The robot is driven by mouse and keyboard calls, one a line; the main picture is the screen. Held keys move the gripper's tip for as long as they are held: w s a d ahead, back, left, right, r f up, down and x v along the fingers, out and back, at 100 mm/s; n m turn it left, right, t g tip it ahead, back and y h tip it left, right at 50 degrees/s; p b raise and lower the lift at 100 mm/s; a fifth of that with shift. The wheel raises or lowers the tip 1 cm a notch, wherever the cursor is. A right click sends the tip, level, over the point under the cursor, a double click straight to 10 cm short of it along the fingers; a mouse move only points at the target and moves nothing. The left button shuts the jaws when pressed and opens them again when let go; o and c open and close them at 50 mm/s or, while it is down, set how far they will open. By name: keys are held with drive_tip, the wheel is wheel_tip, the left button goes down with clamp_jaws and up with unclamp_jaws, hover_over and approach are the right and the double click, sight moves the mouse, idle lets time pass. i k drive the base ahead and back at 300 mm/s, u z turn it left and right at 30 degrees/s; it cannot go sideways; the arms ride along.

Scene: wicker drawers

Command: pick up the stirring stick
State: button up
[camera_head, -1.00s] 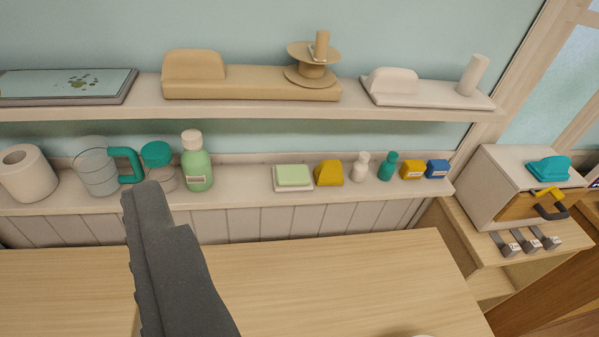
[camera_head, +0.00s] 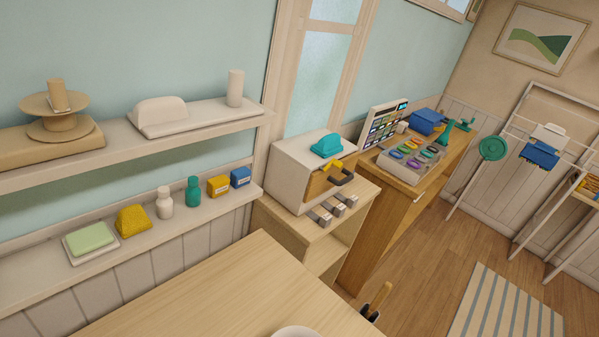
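I cannot pick out the stirring stick for certain. A thin wooden stick-like piece (camera_head: 379,296) leans up from a dark holder (camera_head: 371,315) just past the right edge of the near table, low in the picture. It is small and partly hidden by the table, so I cannot tell what it is. My gripper is not in view.
The wooden table (camera_head: 225,295) fills the lower middle, with a white round rim (camera_head: 297,331) at the bottom edge. Shelves with small bottles and blocks line the left wall. A cabinet (camera_head: 300,177) and long counter (camera_head: 405,185) stand beyond. Floor is open near the striped rug (camera_head: 505,310).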

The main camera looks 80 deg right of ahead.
sight(386, 288)
drive_tip(key=z, duration=0.45)
drive_tip(key=k, duration=1.1)
drive_tip(key=z, duration=0.3)
drive_tip(key=i, duration=0.65)
drive_tip(key=z, duration=0.45)
